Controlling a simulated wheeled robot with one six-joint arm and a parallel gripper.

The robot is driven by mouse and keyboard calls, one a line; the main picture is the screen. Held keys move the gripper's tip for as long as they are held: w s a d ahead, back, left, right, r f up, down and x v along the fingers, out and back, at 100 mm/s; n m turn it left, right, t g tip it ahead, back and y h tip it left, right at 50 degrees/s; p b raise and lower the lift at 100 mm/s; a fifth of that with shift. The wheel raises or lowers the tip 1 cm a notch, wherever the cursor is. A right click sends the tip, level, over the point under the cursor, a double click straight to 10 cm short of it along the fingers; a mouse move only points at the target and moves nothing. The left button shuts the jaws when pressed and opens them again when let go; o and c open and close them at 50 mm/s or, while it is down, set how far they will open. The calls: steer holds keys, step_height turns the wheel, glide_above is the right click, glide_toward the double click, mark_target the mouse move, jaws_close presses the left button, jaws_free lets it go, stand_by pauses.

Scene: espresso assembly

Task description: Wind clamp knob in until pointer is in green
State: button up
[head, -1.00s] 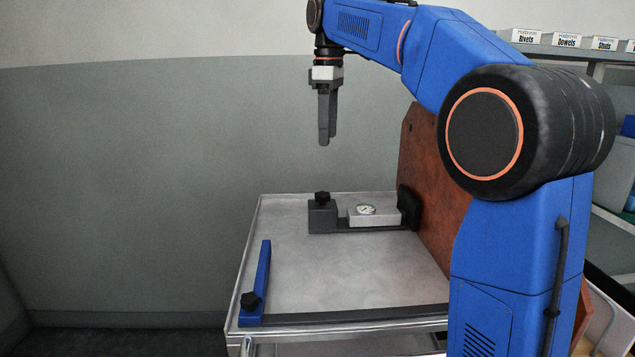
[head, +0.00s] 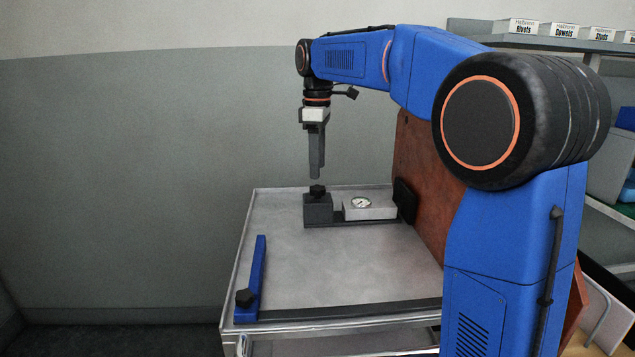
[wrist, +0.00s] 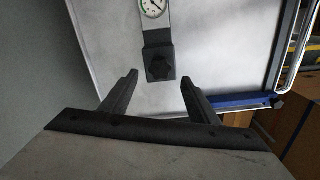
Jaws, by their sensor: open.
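The black clamp knob (head: 317,191) sits on top of a dark grey block (head: 318,210) at the left end of the clamp fixture. The knob also shows in the wrist view (wrist: 159,66), a little beyond and between my fingertips. The round gauge (head: 361,202) is set in a light grey body to the right of the block. Its dial shows in the wrist view (wrist: 153,6), cut by the top edge, with some green on its face; the pointer is too small to read. My gripper (head: 316,177) is open and empty, pointing down just above the knob, not visibly touching it.
The fixture stands on a light grey metal table top (head: 330,265). A blue bar (head: 256,275) with a black star knob (head: 245,298) lies along the left side. A brown board (head: 425,190) with a black pad (head: 404,201) stands at the right. The table's middle is clear.

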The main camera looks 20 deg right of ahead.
mark_target(318, 188)
steer(key=shift+f, duration=2.9)
steer(key=c, duration=1)
